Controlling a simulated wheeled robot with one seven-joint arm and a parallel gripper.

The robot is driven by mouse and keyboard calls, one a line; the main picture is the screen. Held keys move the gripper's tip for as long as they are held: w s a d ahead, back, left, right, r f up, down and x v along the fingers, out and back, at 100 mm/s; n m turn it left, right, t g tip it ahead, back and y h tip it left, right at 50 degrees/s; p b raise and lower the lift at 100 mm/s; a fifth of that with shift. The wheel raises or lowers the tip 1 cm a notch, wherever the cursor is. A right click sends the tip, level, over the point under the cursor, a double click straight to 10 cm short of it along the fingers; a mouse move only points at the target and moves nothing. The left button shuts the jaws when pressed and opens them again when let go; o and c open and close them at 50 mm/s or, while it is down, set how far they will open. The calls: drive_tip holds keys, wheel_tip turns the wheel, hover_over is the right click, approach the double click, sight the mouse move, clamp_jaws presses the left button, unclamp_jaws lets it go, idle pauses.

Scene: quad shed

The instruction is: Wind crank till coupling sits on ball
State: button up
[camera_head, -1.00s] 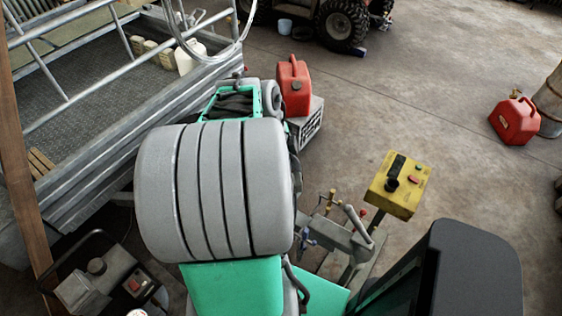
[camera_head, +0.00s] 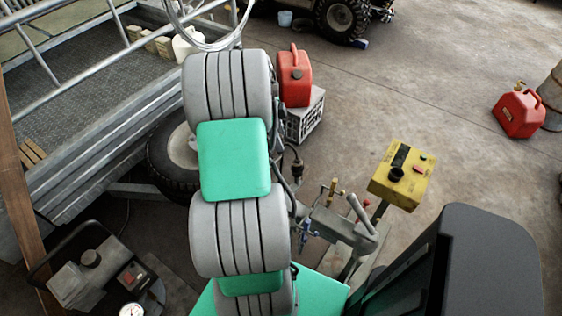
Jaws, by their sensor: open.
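My arm of grey and green links reaches up the middle of the picture and covers much of the trailer's front end. My gripper is not visible; its end of the arm is hidden behind the links. A grey metal assembly with a lever handle (camera_head: 362,214), possibly the coupling, is right of my arm, below the yellow box. Small brass (camera_head: 333,189) and blue (camera_head: 306,233) fittings are beside it. A dark upright part (camera_head: 297,166) shows close to my arm; I cannot tell whether it belongs to the crank. I cannot make out the crank or the ball.
The trailer (camera_head: 92,150) with metal rails fills the left, its wheel (camera_head: 178,160) behind my arm. A red can (camera_head: 294,78) stands on a grey crate (camera_head: 304,117). A yellow control box (camera_head: 401,176) stands right. Another red can (camera_head: 520,113) is far right. Open floor lies between.

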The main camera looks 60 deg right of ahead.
drive_tip(key=shift+w+b+x, duration=0.2)
drive_tip(key=shift+b+x, duration=0.2)
drive_tip(key=shift+x, duration=0.55)
drive_tip(key=shift+a, duration=0.1)
clamp_jaws()
idle(0.4)
